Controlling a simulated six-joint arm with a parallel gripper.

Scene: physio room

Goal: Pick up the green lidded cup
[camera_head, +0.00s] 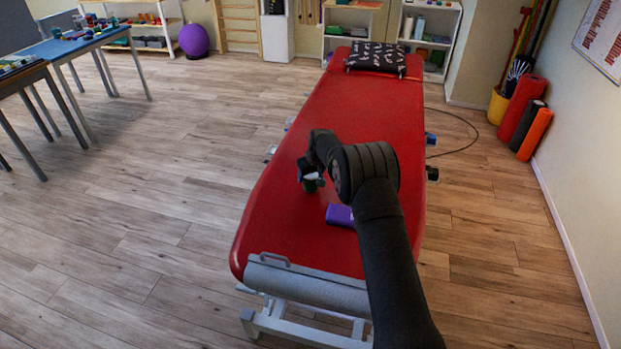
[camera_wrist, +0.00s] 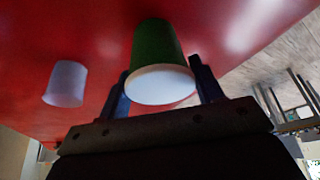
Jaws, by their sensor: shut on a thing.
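The green lidded cup (camera_wrist: 156,45) is between the two fingers of my gripper (camera_wrist: 160,88) in the wrist view, with its white lid (camera_wrist: 160,86) facing the camera. My gripper is shut on it, one finger at each side. In the head view the cup's green side (camera_head: 310,187) shows just below my gripper (camera_head: 308,176), over the red treatment table (camera_head: 290,225). I cannot tell whether the cup touches the table or is a little above it.
A pale, cup-shaped thing (camera_wrist: 66,84) stands on the red surface left of the cup in the wrist view. A purple block (camera_head: 340,215) lies on the table right of my gripper. A dark patterned pillow (camera_head: 376,58) is at the far end. The table's left front is clear.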

